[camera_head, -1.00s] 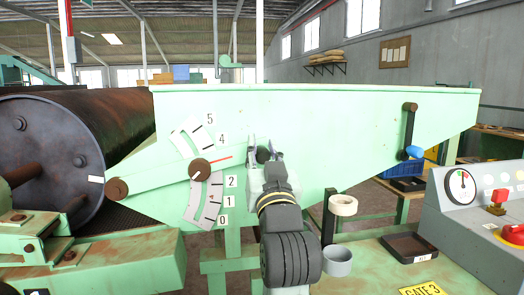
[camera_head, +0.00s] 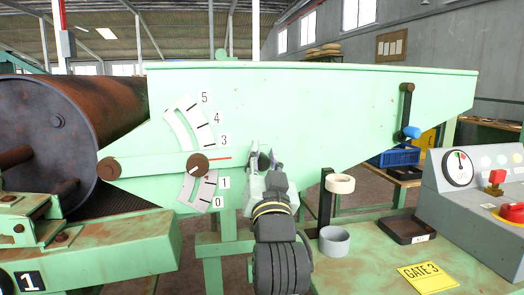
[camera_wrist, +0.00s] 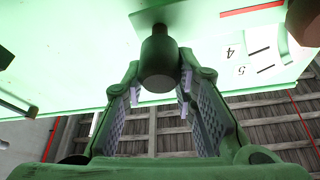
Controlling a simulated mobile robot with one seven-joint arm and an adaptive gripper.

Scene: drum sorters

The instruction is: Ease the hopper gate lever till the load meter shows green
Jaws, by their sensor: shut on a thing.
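The hopper gate lever (camera_head: 150,168) is a green bar on the hopper's side, pivoted at its left end and lying close to level. Its red pointer (camera_head: 212,158) lies between the 3 and 1 marks of the white scale (camera_head: 184,122), where the lever covers the 2. My gripper (camera_head: 263,158) is shut on the dark handle knob at the lever's right end; the knob (camera_wrist: 158,58) sits between the fingers in the wrist view. The round load meter (camera_head: 458,168) is on the grey console, with small red and green marks near its top. Its needle reading is too small to tell.
A crank with a blue grip (camera_head: 411,132) hangs on the hopper's right side. A rusty drum (camera_head: 60,130) stands left.

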